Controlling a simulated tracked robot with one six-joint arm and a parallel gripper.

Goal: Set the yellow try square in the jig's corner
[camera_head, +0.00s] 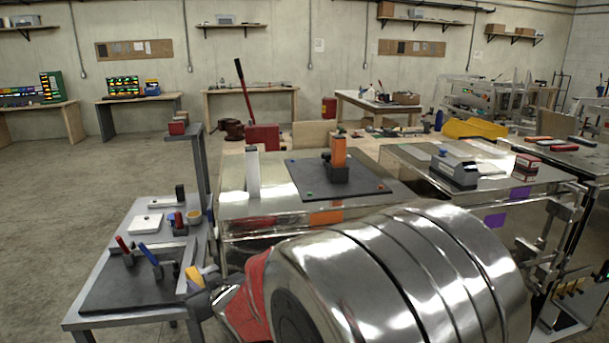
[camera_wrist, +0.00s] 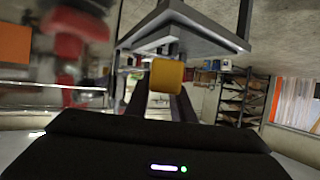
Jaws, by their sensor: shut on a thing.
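My gripper (camera_head: 207,283) is at the right edge of the small grey table at the lower left of the head view. It is shut on a yellow piece (camera_head: 194,275), taken to be the try square. In the wrist view the yellow piece (camera_wrist: 167,75) shows as a short block between the dark fingers; the rest of it is hidden. A dark plate (camera_head: 125,295) with a red-handled clamp (camera_head: 124,247) and a blue-handled clamp (camera_head: 152,258) lies on this table, apparently the jig. Whether the square touches it I cannot tell.
A grey post (camera_head: 202,172) rises behind. The metal bench to the right holds a dark board (camera_head: 305,180) with an orange block (camera_head: 338,151).

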